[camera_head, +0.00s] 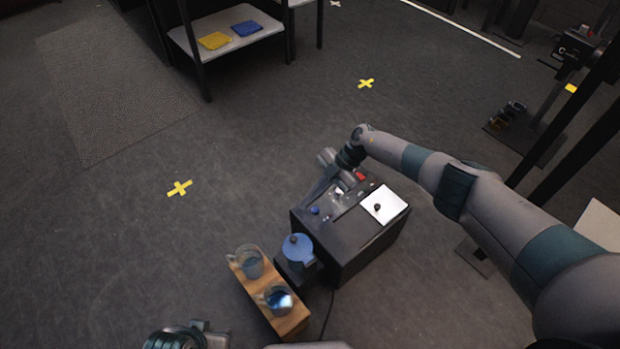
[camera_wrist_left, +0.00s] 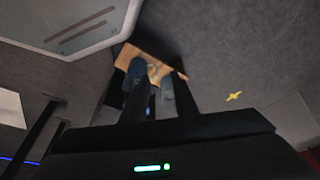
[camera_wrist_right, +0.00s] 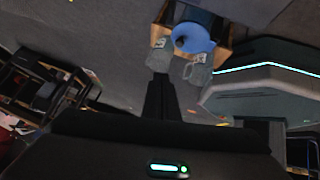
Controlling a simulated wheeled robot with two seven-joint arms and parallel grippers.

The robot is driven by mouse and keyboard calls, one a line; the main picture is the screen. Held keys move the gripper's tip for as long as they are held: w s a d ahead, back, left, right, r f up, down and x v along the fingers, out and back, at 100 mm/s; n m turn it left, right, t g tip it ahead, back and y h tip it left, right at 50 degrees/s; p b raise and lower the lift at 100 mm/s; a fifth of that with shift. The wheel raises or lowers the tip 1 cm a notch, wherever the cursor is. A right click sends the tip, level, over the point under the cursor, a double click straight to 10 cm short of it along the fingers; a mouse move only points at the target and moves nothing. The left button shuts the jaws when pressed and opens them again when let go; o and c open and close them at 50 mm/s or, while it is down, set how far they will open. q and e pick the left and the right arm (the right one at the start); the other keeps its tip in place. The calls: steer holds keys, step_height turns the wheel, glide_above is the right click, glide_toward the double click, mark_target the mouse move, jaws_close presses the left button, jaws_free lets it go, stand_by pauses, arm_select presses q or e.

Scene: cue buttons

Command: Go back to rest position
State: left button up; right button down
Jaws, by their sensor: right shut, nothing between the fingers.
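My right arm reaches in from the right over the dark box (camera_head: 345,245) in the head view. Its hand is above the back left of the box top, and its fingertips are hard to make out there. In the right wrist view my right gripper (camera_wrist_right: 160,80) has its fingers together with nothing between them. Part of my left arm shows at the bottom left edge of the head view, low and apart from the box; its jaws are not clear there. In the left wrist view my left gripper (camera_wrist_left: 158,85) shows two fingers apart, with nothing visibly held.
The box carries a blue button (camera_head: 315,211), a red button (camera_head: 361,175) and a white panel (camera_head: 384,205). A blue-lidded pot (camera_head: 298,250) stands beside it. A wooden board (camera_head: 262,296) holds two clear mugs. Floor to the left is clear; a shelf (camera_head: 225,28) stands behind.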

steer(key=shift+a, duration=0.1)
